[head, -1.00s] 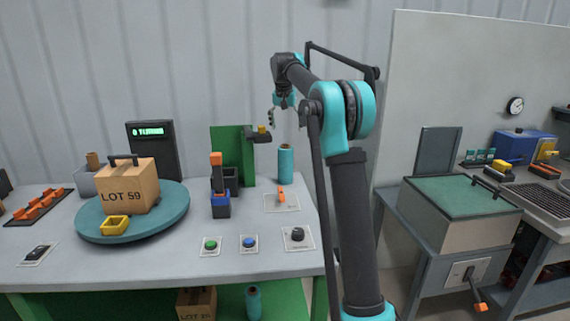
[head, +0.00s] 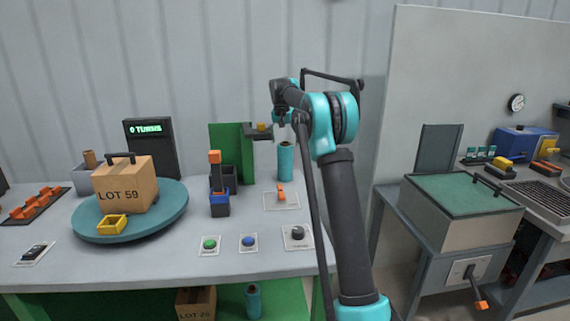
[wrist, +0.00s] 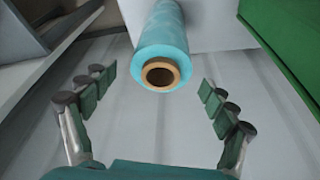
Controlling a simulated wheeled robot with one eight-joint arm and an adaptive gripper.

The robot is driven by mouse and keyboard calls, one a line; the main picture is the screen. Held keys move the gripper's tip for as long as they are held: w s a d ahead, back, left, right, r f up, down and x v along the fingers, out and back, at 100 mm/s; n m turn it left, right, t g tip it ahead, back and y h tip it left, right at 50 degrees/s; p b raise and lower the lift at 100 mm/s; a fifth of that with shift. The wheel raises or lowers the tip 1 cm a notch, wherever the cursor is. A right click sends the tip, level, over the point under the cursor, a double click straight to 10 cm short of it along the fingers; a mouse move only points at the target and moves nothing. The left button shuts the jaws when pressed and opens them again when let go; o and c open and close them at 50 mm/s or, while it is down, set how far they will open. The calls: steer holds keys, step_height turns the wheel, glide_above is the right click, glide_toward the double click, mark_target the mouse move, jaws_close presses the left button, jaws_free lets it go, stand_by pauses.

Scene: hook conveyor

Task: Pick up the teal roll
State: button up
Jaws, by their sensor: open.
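A teal roll (head: 285,162) stands upright at the back of the grey table, right of the green upright panel. A second teal roll (head: 253,301) stands on the lower shelf under the table. In the wrist view, a teal roll (wrist: 161,42) with a tan core opening lies ahead, between and beyond the fingertips. My gripper (wrist: 157,88) is open and empty, its fingers spread on either side of the roll's end without touching it. In the head view my gripper (head: 281,120) is small, just above the standing roll and partly hidden by my arm.
The green panel (head: 226,150) with a dark arm stands close left of the roll. An orange switch (head: 281,192) sits on the table in front. A blue turntable (head: 165,222) carries a LOT 59 box (head: 125,186) at left. The wall is close behind.

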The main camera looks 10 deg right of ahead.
mark_target(286, 151)
steer(key=shift+s+x, duration=0.2)
steer(key=shift+x, duration=2.6)
steer(key=shift+a, duration=0.1)
steer(key=shift+c, duration=0.6)
steer(key=c, duration=1.8)
